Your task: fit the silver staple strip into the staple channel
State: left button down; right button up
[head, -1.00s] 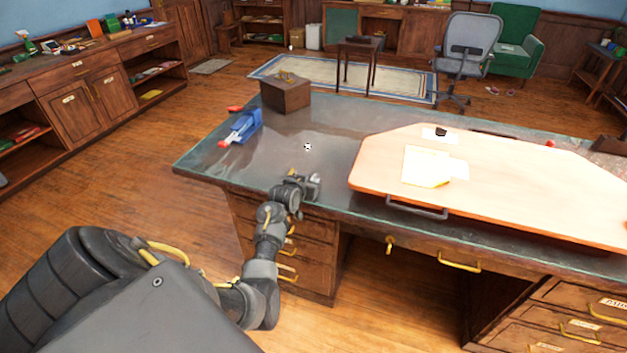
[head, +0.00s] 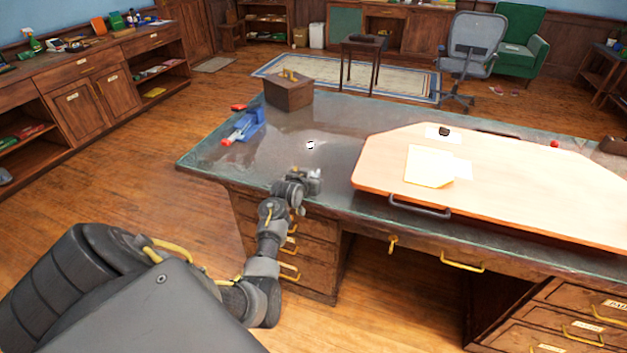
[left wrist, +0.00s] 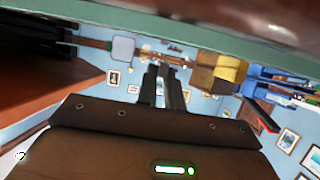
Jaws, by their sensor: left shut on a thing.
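A blue stapler (head: 245,127) with red ends lies on the left part of the desk, near its back left edge. It seems to lie open, but its staple channel is too small to make out. Blue and red parts, probably of the stapler, show at the right of the left wrist view (left wrist: 265,118). My left gripper (head: 316,176) is over the desk's front edge, to the right and in front of the stapler and apart from it. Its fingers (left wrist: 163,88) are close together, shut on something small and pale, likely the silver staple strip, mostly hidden. My right gripper is out of view.
A wooden box (head: 288,95) stands behind the stapler. A large pale board (head: 490,185) with papers covers the right of the desk (head: 345,120). A small black-and-white round thing (head: 311,146) shows between gripper and box. The glossy desktop around it is mostly clear.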

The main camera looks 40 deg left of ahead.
pick_arm(q)
jog(key=s+d+r, duration=0.2)
jog(key=s+r, duration=0.4)
jog(key=s+d+r+p, duration=0.1)
jog(key=s+d+r, duration=0.1)
jog(key=s+r, duration=0.4)
jog(key=shift+s+d, duration=0.35)
jog(key=shift+s, duration=0.3)
jog(key=w+d+r+m+h, duration=0.1)
jog(key=d+r, duration=0.8)
jog(key=d, duration=0.3)
jog(key=w+d+r+m+h, duration=0.1)
jog(key=d+r+m+h, duration=0.1)
jog(key=d+r, duration=0.7)
jog(key=d, duration=0.4)
jog(key=shift+w+r+t+h, duration=0.15)
jog(key=shift+w+t+h, duration=0.15)
jog(key=shift+w, duration=0.05)
jog(key=shift+a, duration=0.1)
